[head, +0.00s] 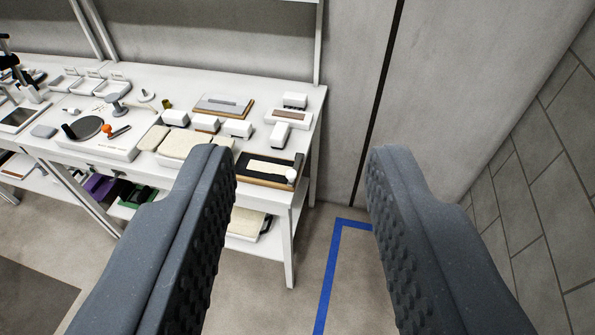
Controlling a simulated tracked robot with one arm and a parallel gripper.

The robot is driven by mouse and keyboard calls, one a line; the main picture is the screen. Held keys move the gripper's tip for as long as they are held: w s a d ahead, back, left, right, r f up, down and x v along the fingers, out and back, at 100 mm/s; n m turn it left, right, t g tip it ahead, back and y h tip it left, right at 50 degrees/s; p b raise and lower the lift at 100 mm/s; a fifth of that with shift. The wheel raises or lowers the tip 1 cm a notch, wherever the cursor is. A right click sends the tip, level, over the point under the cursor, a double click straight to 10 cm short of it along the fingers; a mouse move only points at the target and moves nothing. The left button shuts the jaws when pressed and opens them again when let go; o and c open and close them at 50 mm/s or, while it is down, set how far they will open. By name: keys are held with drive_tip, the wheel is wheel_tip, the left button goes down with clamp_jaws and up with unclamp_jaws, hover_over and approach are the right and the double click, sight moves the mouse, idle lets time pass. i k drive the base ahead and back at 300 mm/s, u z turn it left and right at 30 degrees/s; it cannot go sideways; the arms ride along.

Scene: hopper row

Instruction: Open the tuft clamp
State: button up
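My gripper (298,152) is open, with its two dark grey ribbed fingers wide apart and nothing between them. It is in the foreground, well short of the white workbench (308,118). I cannot tell for sure which item is the tuft clamp. A dark-framed wooden board (266,182) with a pale strip and a white ball knob (291,175) lies at the bench's front right corner, partly behind the left finger. A wooden board with a grey bar (224,105) lies farther back.
Several white blocks (237,128), cream pads (185,142), and a white base with a dark disc (86,128) crowd the bench. A lower shelf holds a green item (138,195). Blue tape (331,270) marks clear floor right of the bench, before a grey wall (450,90).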

sight(291, 174)
drive_tip(key=z, duration=0.15)
drive_tip(key=i, duration=1.1)
drive_tip(key=u, duration=0.3)
